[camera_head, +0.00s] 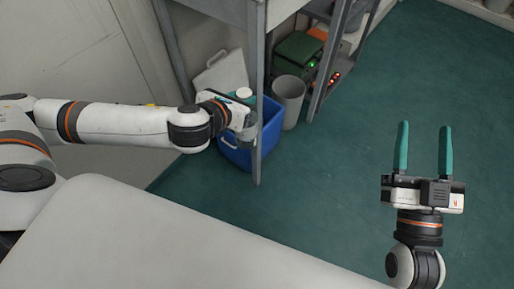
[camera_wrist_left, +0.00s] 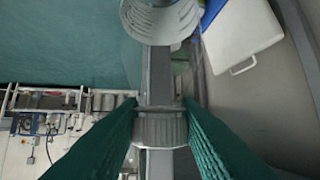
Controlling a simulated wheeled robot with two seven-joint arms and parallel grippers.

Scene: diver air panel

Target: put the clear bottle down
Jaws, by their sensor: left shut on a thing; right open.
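My left gripper (camera_head: 244,115) is at the blue cooler and the grey frame post, and its fingers are mostly hidden in the head view. In the left wrist view its two teal fingers (camera_wrist_left: 160,112) close on a greyish, see-through ribbed thing, which looks like the clear bottle (camera_wrist_left: 160,130). Part of the bottle (camera_head: 249,131) shows as a grey translucent shape below the gripper in the head view. Whether it touches anything beneath is hidden. My right gripper (camera_head: 423,150) is open and empty above the green floor, far to the right.
The blue cooler (camera_head: 238,152) stands on the floor with its white lid (camera_head: 219,72) leaning behind it. A grey bin (camera_head: 288,103) stands right of the post (camera_head: 258,150). Boxes with lit lamps (camera_head: 335,80) are behind. The green floor (camera_head: 330,190) in the middle is clear.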

